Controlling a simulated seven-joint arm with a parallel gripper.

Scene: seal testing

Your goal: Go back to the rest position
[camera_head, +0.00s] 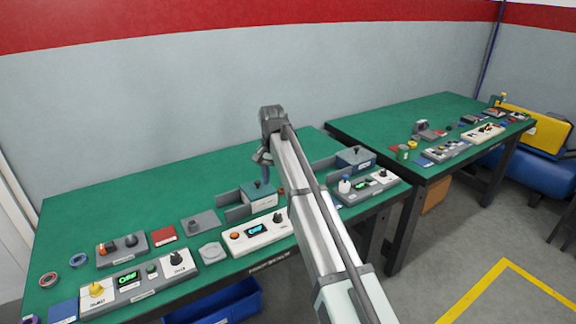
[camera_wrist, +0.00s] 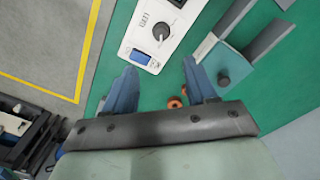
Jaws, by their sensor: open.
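My gripper (camera_head: 264,163) hangs over the near green table (camera_head: 85,205), partly hidden by my own arm in the head view. In the wrist view my gripper (camera_wrist: 160,66) is open, its two blue-grey fingers apart with nothing held between them. Beyond the fingertips lies a white panel (camera_wrist: 178,42) with a dial knob and a blue part. A blue-grey block with a round knob (camera_wrist: 232,64) sits to the right of the fingers. Small orange round pieces (camera_wrist: 174,102) show between the fingers, partly hidden.
A second green table (camera_head: 450,105) with several devices is at right. A blue bin (camera_head: 225,303) is below. The near table's back strip is clear.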

